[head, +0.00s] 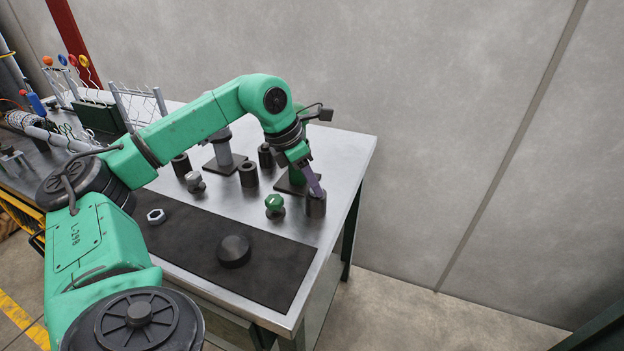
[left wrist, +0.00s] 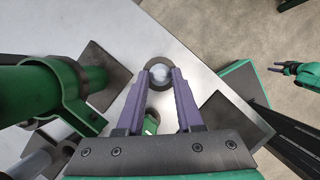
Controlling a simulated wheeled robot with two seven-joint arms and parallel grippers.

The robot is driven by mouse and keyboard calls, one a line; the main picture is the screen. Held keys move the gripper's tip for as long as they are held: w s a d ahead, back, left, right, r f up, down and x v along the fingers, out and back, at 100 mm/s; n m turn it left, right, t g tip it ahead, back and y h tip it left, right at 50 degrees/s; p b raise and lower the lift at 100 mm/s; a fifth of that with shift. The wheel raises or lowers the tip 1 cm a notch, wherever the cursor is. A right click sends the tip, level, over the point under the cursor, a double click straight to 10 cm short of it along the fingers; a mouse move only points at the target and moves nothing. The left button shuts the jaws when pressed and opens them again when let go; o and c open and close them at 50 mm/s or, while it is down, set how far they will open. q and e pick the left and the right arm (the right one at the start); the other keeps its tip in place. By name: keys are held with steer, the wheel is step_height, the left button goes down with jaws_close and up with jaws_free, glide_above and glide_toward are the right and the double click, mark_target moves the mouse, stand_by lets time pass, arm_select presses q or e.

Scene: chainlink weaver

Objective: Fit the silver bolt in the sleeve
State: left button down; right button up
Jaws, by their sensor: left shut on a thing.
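My left gripper (head: 316,193) reaches down over a dark upright sleeve (head: 316,206) near the table's right edge. In the left wrist view, its purple fingers (left wrist: 160,74) are shut on the pale round top of the silver bolt (left wrist: 160,72). The sleeve's dark rim (left wrist: 158,86) shows around the bolt, so the bolt is over or in its mouth; how deep it sits is hidden. What seems to be my right gripper (left wrist: 275,69) shows small at the right of the left wrist view, away from the table; its opening is unclear.
A green-topped bolt (head: 274,206) stands just left of the sleeve. A grey bolt-like piece (head: 195,182), a hex nut (head: 156,216), more dark sleeves (head: 248,174) and a post on a base (head: 222,148) stand farther left. A black disc (head: 233,251) lies on the dark mat (head: 192,241).

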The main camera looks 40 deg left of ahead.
arm_select(q)
steer(key=shift+c, duration=2.4)
jaws_free()
steer(key=shift+r, duration=0.1)
steer(key=p+v, duration=0.2)
steer(key=v, duration=1.2)
steer(key=shift+r, duration=0.15)
